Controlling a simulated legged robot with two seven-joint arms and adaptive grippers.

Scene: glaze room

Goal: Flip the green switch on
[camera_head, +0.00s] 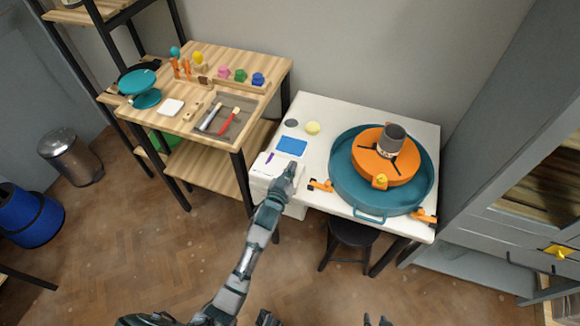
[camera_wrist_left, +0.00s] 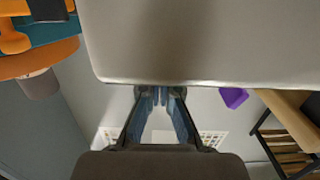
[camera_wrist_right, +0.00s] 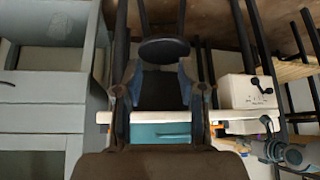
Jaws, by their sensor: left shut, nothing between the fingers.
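No green switch can be made out in any view. A white box (camera_head: 262,170) stands at the left front corner of the white table, with a purple lever (camera_head: 269,158) on top. The purple lever also shows in the left wrist view (camera_wrist_left: 234,97). The right wrist view shows the box (camera_wrist_right: 243,92) with dark levers (camera_wrist_right: 260,85) on its face. My left gripper (camera_head: 291,168) is over the right side of the box, its fingers together and empty; whether it touches is unclear. My right gripper (camera_wrist_right: 162,95) is open and empty, low in front of the table.
A teal basin (camera_head: 340,188) with an orange wheel (camera_head: 402,170) and a grey pot (camera_head: 395,133) fills the table's right side. A blue tile (camera_head: 292,146) lies behind the box. A wooden shelf (camera_head: 270,66) stands left, a black stool (camera_head: 355,233) below the table.

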